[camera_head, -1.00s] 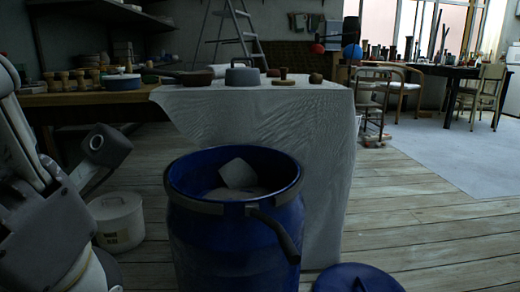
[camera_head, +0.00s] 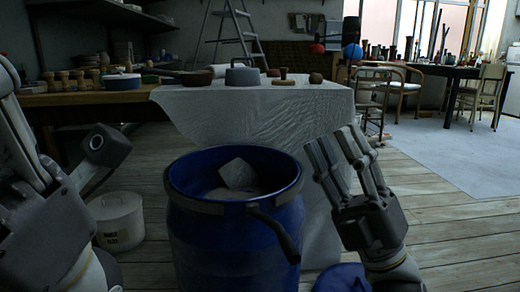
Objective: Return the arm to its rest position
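My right gripper (camera_head: 333,140) is raised at the right of the blue barrel, in front of the cloth-covered table. Its two fingers point up and slightly left, with a narrow gap between them and nothing held. My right forearm below it covers part of the blue lid (camera_head: 338,278) on the floor.
An open blue barrel (camera_head: 215,245) with a pale block (camera_head: 237,174) inside stands in front. Behind it is a table under a pale cloth (camera_head: 270,125) with pottery pieces. A white lidded bucket (camera_head: 118,222) is at left.

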